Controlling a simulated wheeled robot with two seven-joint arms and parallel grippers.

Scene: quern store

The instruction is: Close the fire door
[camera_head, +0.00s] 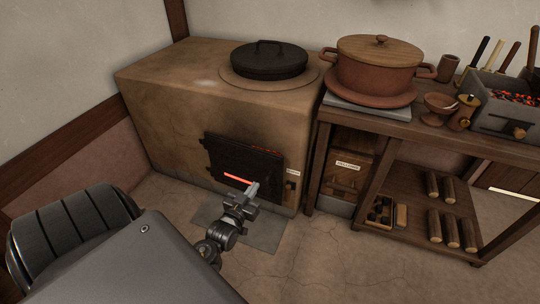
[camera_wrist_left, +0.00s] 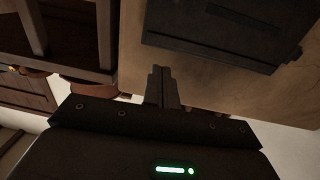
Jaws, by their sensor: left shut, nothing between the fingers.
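The fire door (camera_head: 228,162) is a dark metal panel low on the front of the tan clay stove (camera_head: 165,110). A red-orange glow shows along its top right edge and in a slot low on it. It looks slightly ajar, but the exact gap is unclear. My left gripper (camera_head: 252,190) is shut and empty, in front of the door's lower right part. In the left wrist view the shut fingers (camera_wrist_left: 162,72) point at the stove beside the dark door panel (camera_wrist_left: 225,25). I cannot tell whether they touch it. My right gripper is not in view.
A black lid (camera_head: 269,60) covers the stove top. To the right, a wooden bench (camera_head: 400,125) holds a clay pot (camera_head: 375,75), cups and a grey ember box (camera_head: 510,120). Its lower shelf holds several logs. A grey plate (camera_head: 262,235) lies on the clear floor before the stove.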

